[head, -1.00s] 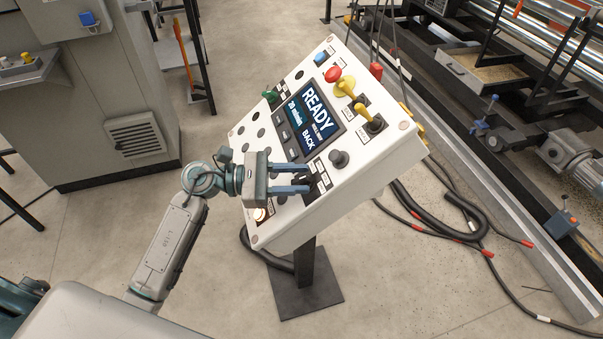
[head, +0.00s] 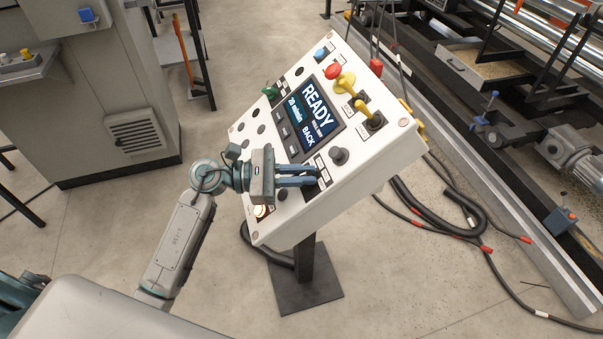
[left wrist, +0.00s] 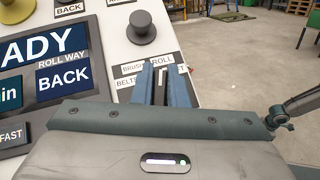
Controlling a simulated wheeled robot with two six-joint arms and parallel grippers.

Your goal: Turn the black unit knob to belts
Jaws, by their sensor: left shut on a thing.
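The black unit knob (left wrist: 161,82) is mostly hidden between the fingers of my left gripper (left wrist: 166,88) in the left wrist view. The printed words BRUSH, ROLL and BELTS show around it; the position it points to cannot be told. In the head view my left gripper (head: 316,175) reaches in from the left, its two blue fingers close together and shut on the knob at the lower right of the white control panel (head: 370,178). Only a dark edge of the knob shows there. My right gripper is not in view.
Another black knob (head: 339,156) stands just beyond the fingers. The screen (head: 311,112) reads READY and BACK. Cables (head: 458,230) lie on the floor at right.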

